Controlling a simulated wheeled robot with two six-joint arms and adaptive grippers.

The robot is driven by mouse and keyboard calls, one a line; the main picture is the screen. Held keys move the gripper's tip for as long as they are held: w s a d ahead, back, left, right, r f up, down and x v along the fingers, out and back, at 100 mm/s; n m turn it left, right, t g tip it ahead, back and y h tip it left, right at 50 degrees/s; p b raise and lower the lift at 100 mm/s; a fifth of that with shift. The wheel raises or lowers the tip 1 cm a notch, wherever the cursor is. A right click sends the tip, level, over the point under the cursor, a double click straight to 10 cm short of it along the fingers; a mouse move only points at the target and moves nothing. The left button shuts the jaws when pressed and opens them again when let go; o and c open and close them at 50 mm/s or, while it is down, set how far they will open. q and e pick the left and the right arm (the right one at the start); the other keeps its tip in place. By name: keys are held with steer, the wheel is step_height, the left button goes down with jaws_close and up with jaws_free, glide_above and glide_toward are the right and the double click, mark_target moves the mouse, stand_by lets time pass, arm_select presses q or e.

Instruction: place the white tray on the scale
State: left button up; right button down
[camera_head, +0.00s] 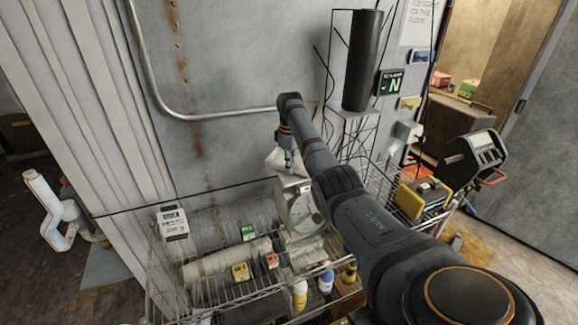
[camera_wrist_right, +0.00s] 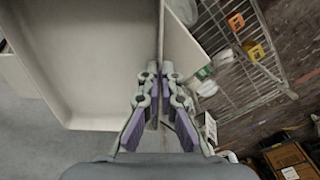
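The white tray (camera_wrist_right: 85,60) fills the left of the right wrist view, its inside bare and empty. My right gripper (camera_wrist_right: 160,75) is shut on the tray's side wall, with one finger on each side. In the head view a small light part of the tray (camera_head: 273,160) shows beside my right gripper (camera_head: 288,165); much of it is hidden. The scale (camera_head: 301,212), pale with a round dial, stands on the wire rack just below the gripper. I cannot tell whether the tray touches it. My left gripper is not in view.
The wire rack (camera_head: 215,290) holds yellow, green and orange tags (camera_head: 240,271) and several bottles (camera_head: 300,294). A grey wall with a metal pipe (camera_head: 190,114) is close behind. A dark cylinder (camera_head: 362,60) stands right of the gripper. A yellow-black case (camera_head: 424,197) is further right.

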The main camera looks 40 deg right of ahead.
steer(key=c, duration=2.1)
jaws_free()
steer(key=shift+o, duration=1.4)
steer(key=shift+s+r, duration=0.1)
steer(key=shift+s, duration=0.1)
steer(key=o, duration=0.3)
steer(key=shift+s+d+r, duration=0.15)
steer(key=shift+s+d, duration=0.1)
steer(key=shift+s, duration=0.2)
steer(key=shift+w, duration=0.1)
steer(key=shift+w+a, duration=0.1)
steer(key=shift+w, duration=0.05)
step_height(320, 180, up, 4)
steer(key=b, duration=0.3)
steer(key=shift+w+r, duration=0.1)
steer(key=shift+r, duration=0.05)
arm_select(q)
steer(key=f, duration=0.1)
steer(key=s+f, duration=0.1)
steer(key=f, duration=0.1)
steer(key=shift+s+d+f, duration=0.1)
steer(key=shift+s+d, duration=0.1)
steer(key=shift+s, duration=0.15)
arm_select(e)
step_height(320, 180, up, 8)
